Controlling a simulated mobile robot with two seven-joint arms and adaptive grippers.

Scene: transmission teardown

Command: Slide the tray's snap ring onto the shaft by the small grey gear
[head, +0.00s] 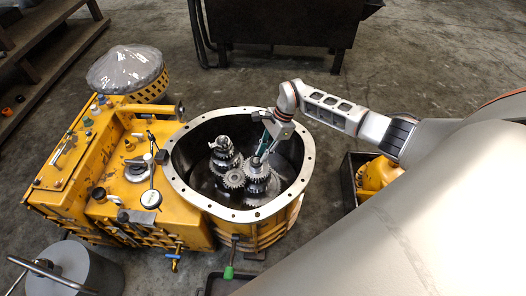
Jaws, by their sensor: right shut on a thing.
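The small grey gear (234,179) sits between two geared shafts inside the round yellow housing. The right-hand shaft (256,162) stands upright above a larger gear stack (261,184). My right gripper (268,136) is over the housing, shut on a slim teal-handled tool (264,146), which looks like pliers. The tool points down, and its tip is close to the top of the right-hand shaft. I cannot tell whether they touch. The snap ring is too small or hidden to make out. Part of a black tray (212,285) shows at the bottom edge. My left gripper is not in view.
The housing's bolted rim (177,178) surrounds the gears. A taller shaft (223,145) stands left of the small gear. A green-handled tool (229,271) is in front. A dark bin (347,178) stands at right.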

